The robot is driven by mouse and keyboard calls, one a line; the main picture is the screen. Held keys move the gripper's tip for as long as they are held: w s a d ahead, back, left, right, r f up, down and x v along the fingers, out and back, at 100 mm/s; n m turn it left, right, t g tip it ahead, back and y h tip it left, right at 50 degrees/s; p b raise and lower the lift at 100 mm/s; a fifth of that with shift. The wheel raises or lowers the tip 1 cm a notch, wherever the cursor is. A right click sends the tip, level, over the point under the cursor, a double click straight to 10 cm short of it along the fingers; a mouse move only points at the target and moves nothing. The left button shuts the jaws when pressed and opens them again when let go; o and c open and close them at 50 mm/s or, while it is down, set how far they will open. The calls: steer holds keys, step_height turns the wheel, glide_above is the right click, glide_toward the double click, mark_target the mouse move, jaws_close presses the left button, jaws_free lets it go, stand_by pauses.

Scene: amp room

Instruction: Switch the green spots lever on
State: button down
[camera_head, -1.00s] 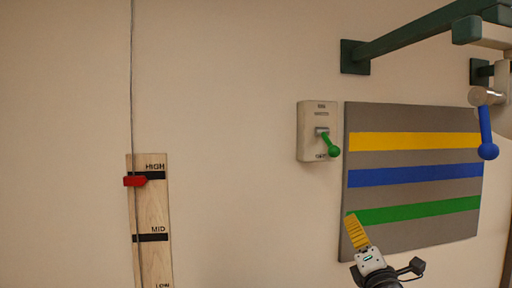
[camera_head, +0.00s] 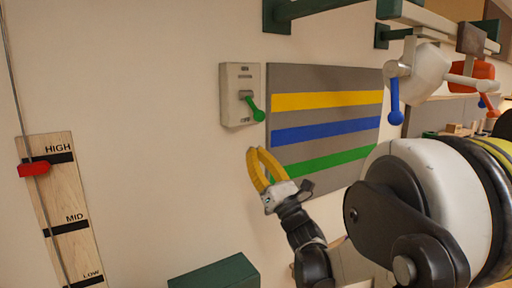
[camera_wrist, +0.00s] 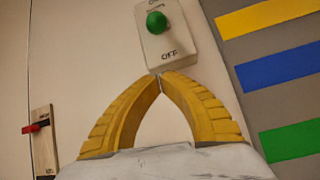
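The green spots lever (camera_head: 254,108) is a green stick with a ball end on a pale switch box (camera_head: 238,80) on the wall. In the head view it points down and right, towards the box's lower edge. The wrist view shows its green ball (camera_wrist: 156,22) between the box's top label and the OFF label below. My gripper (camera_head: 255,152) has yellow fingers and is just below the box, empty. In the wrist view its fingertips (camera_wrist: 160,76) meet just under the OFF label. I cannot tell how far they are from the wall.
A grey panel with yellow, blue and green stripes (camera_head: 325,77) is right of the box. A blue lever (camera_head: 395,103) hangs further right. A wooden HIGH-MID-LOW board with a red marker (camera_head: 34,169) is at left. A dark green box (camera_head: 215,272) stands below. Wall between is clear.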

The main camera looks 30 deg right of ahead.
mark_target(238, 124)
steer(key=p+x, duration=0.2)
steer(key=x, duration=0.5)
steer(key=shift+w+r, duration=0.25)
steer(key=shift+r, duration=0.05)
steer(key=s+r, duration=0.1)
steer(key=s+r+p, duration=0.1)
steer(key=s, duration=0.1)
steer(key=shift+d, duration=0.4)
steer(key=shift+s+r+g+p, duration=0.2)
steer(key=shift+s+g+p, duration=0.1)
steer(key=shift+p, duration=0.35)
